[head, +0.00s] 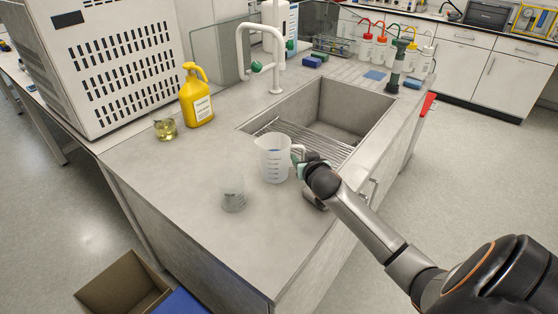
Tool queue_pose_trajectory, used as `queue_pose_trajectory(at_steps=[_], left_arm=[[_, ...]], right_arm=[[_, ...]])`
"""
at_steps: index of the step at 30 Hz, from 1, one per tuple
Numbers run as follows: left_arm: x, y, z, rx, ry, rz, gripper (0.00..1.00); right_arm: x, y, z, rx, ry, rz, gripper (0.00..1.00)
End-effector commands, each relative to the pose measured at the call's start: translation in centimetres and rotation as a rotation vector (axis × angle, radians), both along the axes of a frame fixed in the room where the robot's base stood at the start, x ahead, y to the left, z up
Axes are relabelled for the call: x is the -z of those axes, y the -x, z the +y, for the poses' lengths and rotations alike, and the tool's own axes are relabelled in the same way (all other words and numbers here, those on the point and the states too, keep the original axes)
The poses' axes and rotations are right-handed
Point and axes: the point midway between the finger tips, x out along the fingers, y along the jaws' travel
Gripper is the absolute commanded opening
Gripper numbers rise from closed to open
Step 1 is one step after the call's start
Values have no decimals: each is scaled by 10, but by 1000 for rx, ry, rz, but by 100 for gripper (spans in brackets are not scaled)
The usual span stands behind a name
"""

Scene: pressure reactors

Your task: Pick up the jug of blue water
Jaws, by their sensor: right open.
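A translucent white jug (272,162) with blue marks on its side stands upright on the grey counter (170,190), in front of the sink. Its handle is on the right side. I cannot clearly make out blue water inside it. My right gripper (301,163) is at the handle, its jaws open; the arm reaches in from the lower right. The wrist partly hides the fingers, and I cannot tell whether they touch the handle. My left gripper is out of view.
A clear glass beaker (232,193) stands close to the left of the jug. Behind are a sink (345,110) with a metal rack, a white tap (277,60), a yellow bottle (197,100) and a beaker of yellow liquid (165,129). The counter's left front is clear.

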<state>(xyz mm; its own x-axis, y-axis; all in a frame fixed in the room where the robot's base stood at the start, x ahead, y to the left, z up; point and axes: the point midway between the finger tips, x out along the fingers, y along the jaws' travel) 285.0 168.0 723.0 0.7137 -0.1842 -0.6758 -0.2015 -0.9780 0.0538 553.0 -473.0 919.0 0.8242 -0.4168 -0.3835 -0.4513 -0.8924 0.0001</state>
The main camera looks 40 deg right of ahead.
Motion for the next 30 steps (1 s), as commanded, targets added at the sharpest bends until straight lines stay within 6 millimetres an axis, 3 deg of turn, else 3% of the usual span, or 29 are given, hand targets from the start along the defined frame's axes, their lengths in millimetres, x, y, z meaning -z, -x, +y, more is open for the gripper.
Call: queue_pose_trajectory(at_steps=[9,23,30], left_arm=[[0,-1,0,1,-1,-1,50],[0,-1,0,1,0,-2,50],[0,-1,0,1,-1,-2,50]], right_arm=[[2,-3,-2,0,0,0,51],[2,-3,-2,0,0,0,0],[2,-3,-2,0,0,0,0]])
